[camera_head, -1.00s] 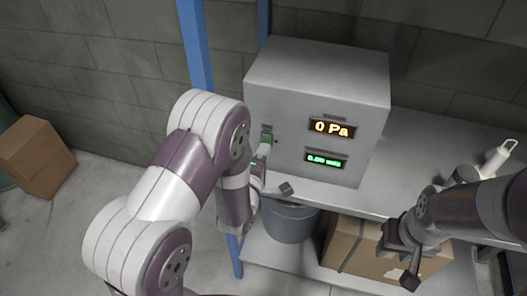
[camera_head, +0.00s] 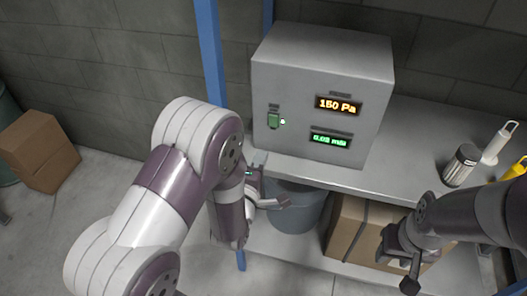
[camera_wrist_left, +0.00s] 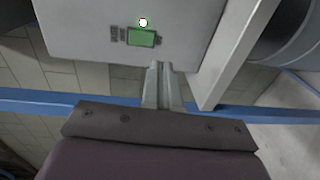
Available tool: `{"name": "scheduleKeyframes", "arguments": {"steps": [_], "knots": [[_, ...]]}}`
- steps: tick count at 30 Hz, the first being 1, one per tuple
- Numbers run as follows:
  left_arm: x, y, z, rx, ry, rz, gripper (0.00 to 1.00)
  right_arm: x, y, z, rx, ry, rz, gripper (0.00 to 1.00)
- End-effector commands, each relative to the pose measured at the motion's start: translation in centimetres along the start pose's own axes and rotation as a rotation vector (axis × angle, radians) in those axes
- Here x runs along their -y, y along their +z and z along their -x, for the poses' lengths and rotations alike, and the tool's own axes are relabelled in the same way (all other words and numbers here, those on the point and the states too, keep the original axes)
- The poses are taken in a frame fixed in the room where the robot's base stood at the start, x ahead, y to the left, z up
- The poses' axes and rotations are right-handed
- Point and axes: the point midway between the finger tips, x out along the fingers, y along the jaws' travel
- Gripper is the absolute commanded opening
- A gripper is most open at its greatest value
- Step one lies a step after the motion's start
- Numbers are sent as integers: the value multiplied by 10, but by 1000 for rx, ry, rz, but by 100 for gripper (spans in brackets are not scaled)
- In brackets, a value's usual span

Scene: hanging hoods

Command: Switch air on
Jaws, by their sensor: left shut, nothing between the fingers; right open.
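A grey control box (camera_head: 300,135) stands on the shelf against the wall. Its upper display (camera_head: 338,105) reads 150 Pa in orange, and its lower display (camera_head: 331,141) glows green, its figures too small to read surely. A green switch (camera_head: 273,120) with a small lit lamp (camera_head: 283,121) is on the left of the box front; the switch also shows in the left wrist view (camera_wrist_left: 141,38). My left gripper (camera_wrist_left: 161,68) is shut and empty, its fingertips just short of the switch and apart from it. My right gripper (camera_head: 404,262) is open and empty in front of the shelf.
A grey shelf (camera_head: 415,150) carries a jar (camera_head: 461,165), a white bottle (camera_head: 497,145) and a yellow item (camera_head: 515,170) at right. A bucket (camera_head: 295,215) and a cardboard box (camera_head: 350,240) are below. A blue post (camera_head: 209,50) rises beside the box.

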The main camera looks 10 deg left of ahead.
Motion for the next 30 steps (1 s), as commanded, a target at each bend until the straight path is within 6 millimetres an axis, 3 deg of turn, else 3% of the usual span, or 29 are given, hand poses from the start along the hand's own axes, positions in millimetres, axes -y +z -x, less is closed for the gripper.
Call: {"name": "scheduleKeyframes", "arguments": {"steps": [6,10,28,30], "knots": [[10,1,37,2,0,-1,0,0,1,-10,0,0,0,43],[11,0,47,1,-1,0,0,0,2,-12,0,0,0,43],[10,0,50,0,0,-23,0,0,1,-11,0,0,0,43],[26,0,50,5,-77,-131,0,0,1,-12,0,0,0,43]]}}
